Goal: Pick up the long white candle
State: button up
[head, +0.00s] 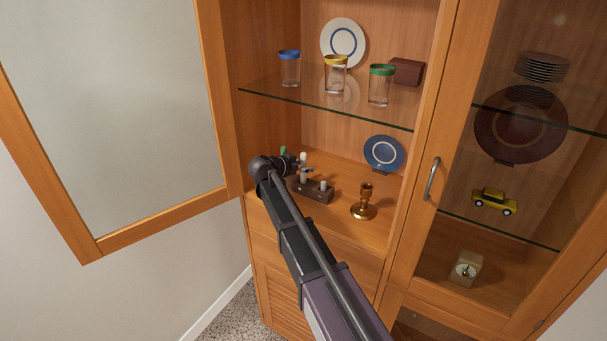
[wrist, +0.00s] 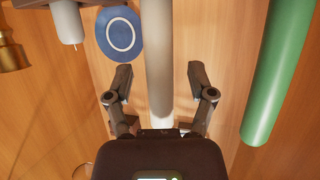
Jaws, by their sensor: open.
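The long white candle (wrist: 158,50) runs down the middle of the wrist view, in line with the gap between my fingers. Bare gaps show on both sides of it, and its lower end in that view meets my gripper body. In the head view its pale top (head: 303,156) shows just beyond my gripper (head: 288,164). My gripper (wrist: 158,78) is open, one finger on each side of the candle. In the head view my gripper and arm hide part of the dark wooden holder (head: 317,193).
A green candle (wrist: 270,75) and a short white candle (wrist: 67,22) flank the long one. A brass candlestick (head: 364,204) and blue plate (head: 384,153) stand nearby. Above is a glass shelf (head: 320,103) with tumblers. The left cabinet door (head: 150,235) is open.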

dwell(0.3)
grip_shut()
jog(key=shift+r, duration=0.2)
notch_tip(320, 180, up, 10)
jog(key=p, duration=1)
jog(key=shift+f, duration=0.2)
dwell(0.6)
